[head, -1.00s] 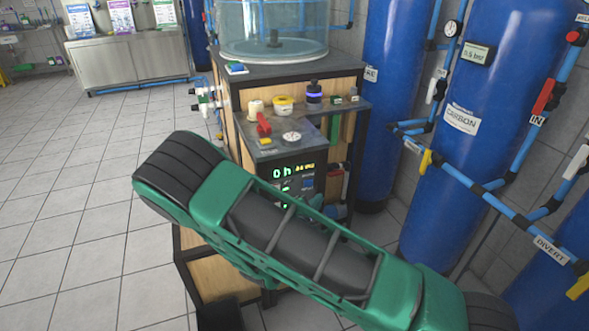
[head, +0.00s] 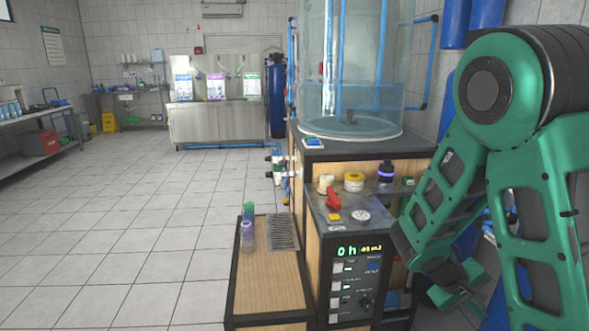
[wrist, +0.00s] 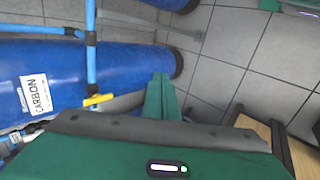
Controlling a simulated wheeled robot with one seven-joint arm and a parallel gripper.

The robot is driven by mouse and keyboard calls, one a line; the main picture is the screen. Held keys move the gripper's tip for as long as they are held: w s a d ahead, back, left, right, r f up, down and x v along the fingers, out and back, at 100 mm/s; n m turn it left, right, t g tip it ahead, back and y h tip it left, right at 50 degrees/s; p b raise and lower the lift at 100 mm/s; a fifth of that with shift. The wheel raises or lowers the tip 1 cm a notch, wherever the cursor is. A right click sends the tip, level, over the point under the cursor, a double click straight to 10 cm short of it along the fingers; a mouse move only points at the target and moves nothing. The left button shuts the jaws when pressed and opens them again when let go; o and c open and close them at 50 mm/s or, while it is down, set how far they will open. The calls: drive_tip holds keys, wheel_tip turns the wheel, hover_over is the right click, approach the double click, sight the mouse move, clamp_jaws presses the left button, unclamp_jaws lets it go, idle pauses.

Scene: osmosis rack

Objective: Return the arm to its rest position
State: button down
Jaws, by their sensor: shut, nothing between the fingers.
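My green arm fills the right side of the head view, folded with its elbow high and its forearm hanging down. My gripper (head: 457,287) is at the lower right, beside the control panel of the rack and in front of the blue tanks. In the wrist view my green gripper fingers (wrist: 162,98) are together with nothing between them. They point toward the tiled floor and the base of a blue tank labelled CARBON (wrist: 35,95).
The rack's control panel (head: 357,285) stands just left of my gripper. A low wooden stand (head: 268,295) carries clear and green cups. The tiled floor (head: 130,225) at left is open.

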drive_tip(key=s+a+r+m+y, duration=0.2)
drive_tip(key=s+r+m+y, duration=0.2)
drive_tip(key=s, duration=0.7)
drive_tip(key=s+a+r+m+y, duration=0.1)
drive_tip(key=s+r+m+y, duration=0.3)
drive_tip(key=s+r, duration=0.4)
drive_tip(key=shift+s+a+r+g+y, duration=0.3)
drive_tip(key=shift+s+a+r, duration=0.05)
drive_tip(key=shift+s, duration=1.35)
